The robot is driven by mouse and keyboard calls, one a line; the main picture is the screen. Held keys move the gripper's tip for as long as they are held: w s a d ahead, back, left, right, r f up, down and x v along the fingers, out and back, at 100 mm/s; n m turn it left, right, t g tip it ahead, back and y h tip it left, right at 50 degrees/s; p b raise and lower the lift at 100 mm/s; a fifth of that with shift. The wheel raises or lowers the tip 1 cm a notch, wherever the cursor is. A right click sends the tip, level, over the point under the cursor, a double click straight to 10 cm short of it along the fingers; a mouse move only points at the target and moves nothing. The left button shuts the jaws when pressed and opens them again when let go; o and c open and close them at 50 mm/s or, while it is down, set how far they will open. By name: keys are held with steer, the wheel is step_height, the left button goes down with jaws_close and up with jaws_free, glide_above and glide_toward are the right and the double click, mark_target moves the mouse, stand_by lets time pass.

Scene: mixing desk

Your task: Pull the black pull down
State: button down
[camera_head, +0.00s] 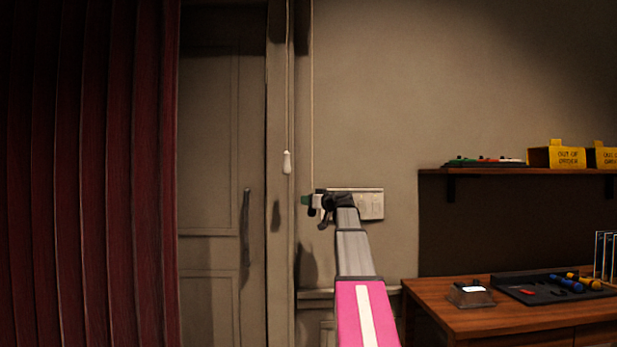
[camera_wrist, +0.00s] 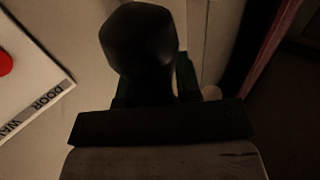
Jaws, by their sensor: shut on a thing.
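The black pull (camera_wrist: 140,40) shows in the wrist view as a dark, faceted knob between my fingers. My gripper (camera_head: 318,203) is shut on it, in front of the wall beside the door frame. It also shows in the wrist view (camera_wrist: 150,88), where its fingers are mostly dark. In the head view a thin cord (camera_head: 312,100) runs straight down from above to my gripper. The black pull itself is hard to make out there against my dark fingers.
A white pull (camera_head: 287,162) hangs on its own cord just left of my gripper. A pale wall plate (camera_head: 370,204) is close behind; the wrist view shows a red spot and "DOOR" lettering on it. A dark red curtain (camera_head: 90,180) hangs left; a desk (camera_head: 480,318) and shelf (camera_head: 500,171) are right.

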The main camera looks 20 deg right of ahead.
step_height(320, 180, down, 19)
steer(key=shift+f, duration=0.1)
stand_by(0.3)
steer(key=c, duration=0.9)
jaws_free()
steer(key=v, duration=1)
steer(key=shift+s+d, duration=0.15)
steer(key=shift+s, duration=0.25)
